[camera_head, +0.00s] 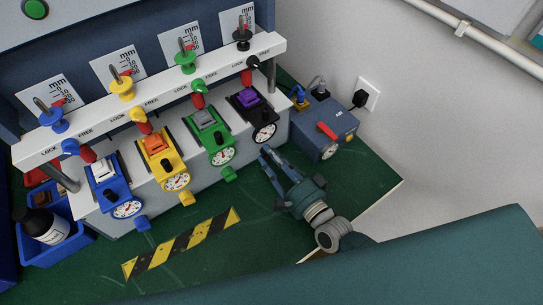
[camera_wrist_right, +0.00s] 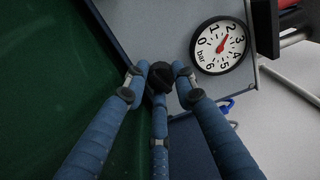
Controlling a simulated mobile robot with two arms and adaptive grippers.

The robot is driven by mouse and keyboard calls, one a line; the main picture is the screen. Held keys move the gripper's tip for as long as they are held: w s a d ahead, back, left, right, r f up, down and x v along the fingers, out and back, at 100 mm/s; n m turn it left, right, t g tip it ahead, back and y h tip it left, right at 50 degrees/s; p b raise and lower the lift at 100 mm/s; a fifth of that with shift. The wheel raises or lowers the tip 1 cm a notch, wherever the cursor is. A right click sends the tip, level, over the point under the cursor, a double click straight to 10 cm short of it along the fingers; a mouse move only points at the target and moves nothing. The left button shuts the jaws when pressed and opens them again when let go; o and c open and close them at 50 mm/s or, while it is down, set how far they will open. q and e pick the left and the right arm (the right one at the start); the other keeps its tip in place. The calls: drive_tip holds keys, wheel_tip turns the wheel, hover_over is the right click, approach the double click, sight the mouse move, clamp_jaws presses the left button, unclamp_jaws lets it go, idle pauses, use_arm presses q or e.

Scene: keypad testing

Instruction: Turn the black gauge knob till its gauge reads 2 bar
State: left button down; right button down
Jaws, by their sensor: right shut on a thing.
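The black unit (camera_head: 247,103) is at the right end of the row, with its white round gauge (camera_head: 265,132) on the front. My right gripper (camera_head: 266,153) is at the front of this unit, just below the gauge. In the right wrist view the black gauge knob (camera_wrist_right: 160,77) is between the fingertips, and my right gripper (camera_wrist_right: 159,82) is shut on it. The knob is mostly hidden by the fingers in the head view. The gauge in the wrist view (camera_wrist_right: 220,45) has a red needle pointing close to the 2. My left gripper is not in view.
Green (camera_head: 208,132), yellow (camera_head: 160,153) and blue (camera_head: 107,183) units stand left of the black one. A blue-grey box (camera_head: 320,128) with a red lever is close to the right. A striped strip (camera_head: 182,243) lies on the green bench, whose front is largely clear.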

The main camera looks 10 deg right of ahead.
drive_tip(key=shift+a+r, duration=0.1)
drive_tip(key=shift+a, duration=0.1)
drive_tip(key=c, duration=1.4)
unclamp_jaws()
drive_tip(key=shift+a, duration=0.1)
drive_tip(key=shift+s, duration=0.1)
drive_tip(key=shift+s+d, duration=0.25)
drive_tip(key=shift+d, duration=0.05)
drive_tip(key=v, duration=1.1)
drive_tip(key=shift+s+a, duration=0.1)
drive_tip(key=shift+s, duration=0.1)
